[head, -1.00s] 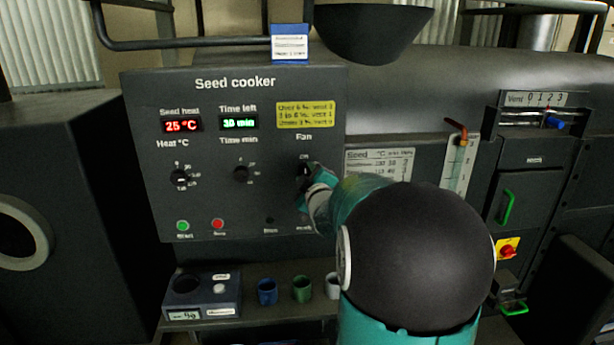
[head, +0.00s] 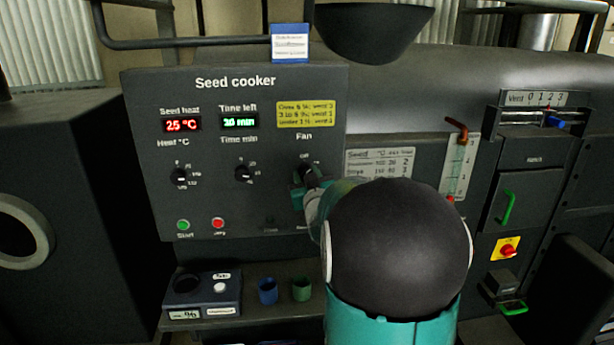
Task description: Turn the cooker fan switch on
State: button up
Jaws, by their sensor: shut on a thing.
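The grey seed cooker panel (head: 270,115) stands upright in front of me. The fan switch (head: 304,170) is a dark knob at its right side, under the label "Fan", with "Off" printed above it. My gripper (head: 300,190) is at this knob and shut on it. My fingers and arm hide most of the knob, so I cannot tell which way it points.
Left of the fan switch are the heat knob (head: 180,177) and the time knob (head: 243,173). Below are a green button (head: 183,225) and a red button (head: 218,223). A shelf under the panel holds a blue cup (head: 267,291) and a green cup (head: 301,289).

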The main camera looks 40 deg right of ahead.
jog(key=shift+m+h, duration=0.4)
jog(key=shift+m, duration=1.3)
jog(key=o, duration=1)
jog(key=shift+s, duration=0.1)
jog(key=shift+c, duration=0.2)
jog(key=v, duration=1.3)
jog(key=shift+s+a, duration=0.15)
jog(key=shift+s, duration=0.1)
